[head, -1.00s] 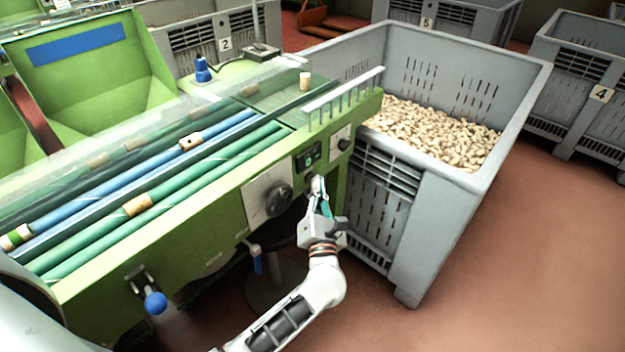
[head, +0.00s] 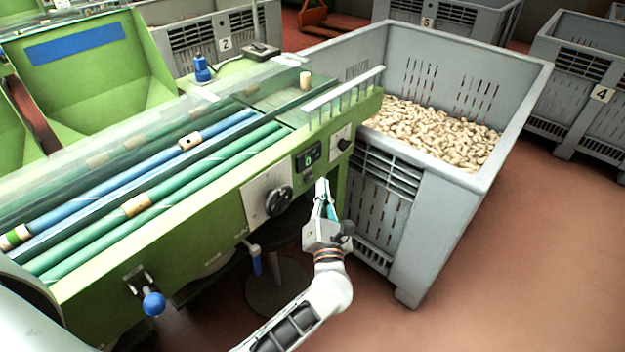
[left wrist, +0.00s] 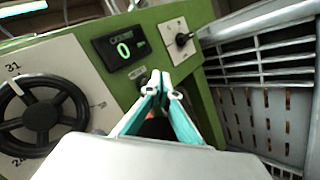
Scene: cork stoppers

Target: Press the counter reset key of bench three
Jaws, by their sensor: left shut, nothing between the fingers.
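The green bench (head: 210,230) carries a black counter display (head: 308,157) on its front panel. In the left wrist view the display (left wrist: 122,48) reads a green 0. The reset key itself cannot be made out; my fingers cover part of the panel there. My left gripper (head: 322,184) is shut and empty, just below and right of the display, in front of the panel. In the left wrist view its fingertips (left wrist: 160,88) are together; contact with the panel cannot be told. My right gripper is not in view.
A black handwheel (head: 279,200) is left of the gripper; a rotary switch (head: 343,144) is at upper right. A grey crate (head: 425,200) of corks stands close on the right. A blue-knobbed lever (head: 154,303) sticks out at lower left. Open floor lies right of the crate.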

